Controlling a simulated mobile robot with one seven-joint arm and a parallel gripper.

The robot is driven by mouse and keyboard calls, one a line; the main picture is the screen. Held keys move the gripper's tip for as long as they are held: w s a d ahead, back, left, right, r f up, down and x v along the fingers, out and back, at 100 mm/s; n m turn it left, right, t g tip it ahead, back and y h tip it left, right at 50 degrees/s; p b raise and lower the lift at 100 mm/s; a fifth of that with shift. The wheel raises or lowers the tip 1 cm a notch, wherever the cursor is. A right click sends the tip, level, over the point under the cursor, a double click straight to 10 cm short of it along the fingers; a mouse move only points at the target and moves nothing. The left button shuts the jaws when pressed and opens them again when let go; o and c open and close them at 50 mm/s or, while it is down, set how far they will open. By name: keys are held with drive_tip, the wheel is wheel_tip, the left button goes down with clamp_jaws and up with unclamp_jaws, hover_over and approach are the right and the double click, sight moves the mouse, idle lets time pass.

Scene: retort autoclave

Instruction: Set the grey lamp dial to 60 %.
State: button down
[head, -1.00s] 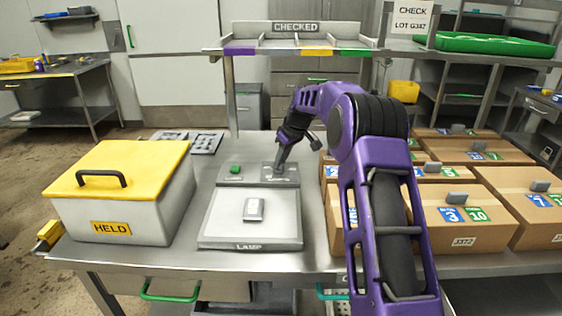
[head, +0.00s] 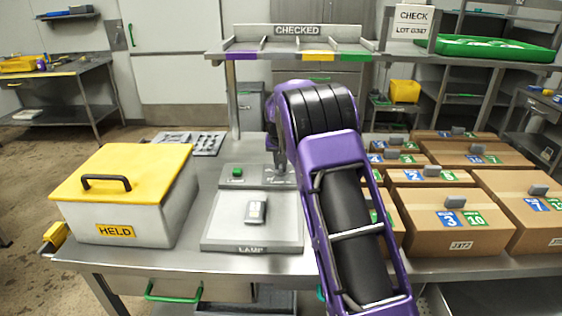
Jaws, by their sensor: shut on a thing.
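The lamp unit (head: 222,238) is a grey box with a pale top plate, labelled LAMP at its front, on the steel table. A small silver-grey item (head: 256,212) lies on its plate. A green button (head: 237,171) is on the raised back panel, at left. My gripper (head: 279,170) points down at the right part of this panel, where the dial sits. It is shut on the grey dial, which is mostly hidden behind the fingers. The dial's scale and setting are too small to read.
A white box with a yellow lid (head: 135,165), marked HELD, stands left of the lamp. Several cardboard boxes (head: 447,227) fill the table at right, close to my arm. A shelf marked CHECKED (head: 297,47) spans the back.

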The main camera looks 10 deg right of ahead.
drive_tip(key=shift+m, duration=0.5)
drive_tip(key=c, duration=0.8)
unclamp_jaws()
drive_tip(key=shift+c, duration=0.2)
drive_tip(key=p+v, duration=0.1)
drive_tip(key=v, duration=1.6)
drive_tip(key=shift+a+r, duration=0.3)
drive_tip(key=shift+a, duration=0.05)
drive_tip(key=shift+w, duration=0.1)
